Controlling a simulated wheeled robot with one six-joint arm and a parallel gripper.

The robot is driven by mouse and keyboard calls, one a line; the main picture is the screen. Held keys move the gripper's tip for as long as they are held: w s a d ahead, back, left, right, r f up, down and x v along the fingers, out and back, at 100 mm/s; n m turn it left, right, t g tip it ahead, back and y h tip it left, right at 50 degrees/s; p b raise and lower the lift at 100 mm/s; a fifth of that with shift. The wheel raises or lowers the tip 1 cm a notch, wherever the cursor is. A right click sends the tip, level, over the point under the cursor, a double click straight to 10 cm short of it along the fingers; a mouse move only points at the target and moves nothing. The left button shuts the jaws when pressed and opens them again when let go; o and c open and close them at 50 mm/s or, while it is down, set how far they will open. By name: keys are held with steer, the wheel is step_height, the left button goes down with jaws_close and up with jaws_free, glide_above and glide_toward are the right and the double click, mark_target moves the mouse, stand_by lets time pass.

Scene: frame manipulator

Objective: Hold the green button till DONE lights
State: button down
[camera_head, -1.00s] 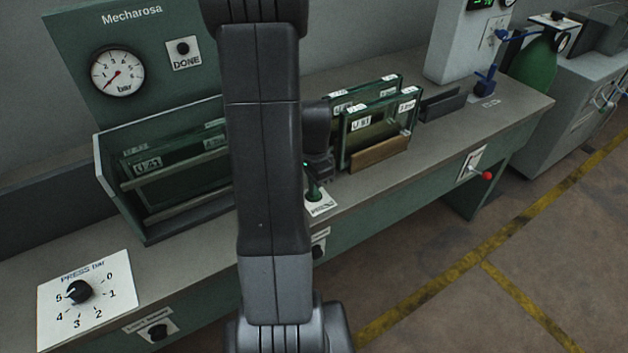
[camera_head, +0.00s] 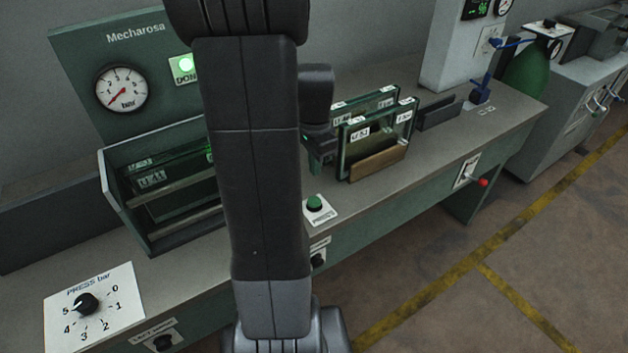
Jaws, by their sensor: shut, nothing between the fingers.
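The green button (camera_head: 314,203) sits on a white plate marked PRESS on the bench top, in full view. My gripper (camera_head: 319,168) is above it, shut and empty, apart from the button; my arm hides part of the gripper. The DONE lamp (camera_head: 186,65) on the green back panel glows bright green. My arm covers the right part of its label.
A press frame (camera_head: 150,240) stands left of my arm, below a bar gauge (camera_head: 122,88). Framed panels (camera_head: 376,140) stand close right of my gripper. A pressure dial (camera_head: 86,303) lies at front left. A red-tipped lever (camera_head: 480,182) sticks out from the bench front.

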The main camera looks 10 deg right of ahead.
steer(key=shift+r, duration=1.3)
steer(key=shift+f, duration=0.1)
steer(key=b, duration=0.1)
glide_above(312, 200)
step_height(312, 200, down, 8)
steer(key=shift+f, duration=0.1)
steer(key=r, duration=0.1)
steer(key=d+r, duration=0.1)
steer(key=r, duration=0.1)
steer(key=shift+w+d, duration=0.1)
steer(key=shift+d, duration=0.05)
steer(key=r, duration=0.5)
steer(key=shift+a+r, duration=0.3)
steer(key=shift+r, duration=0.05)
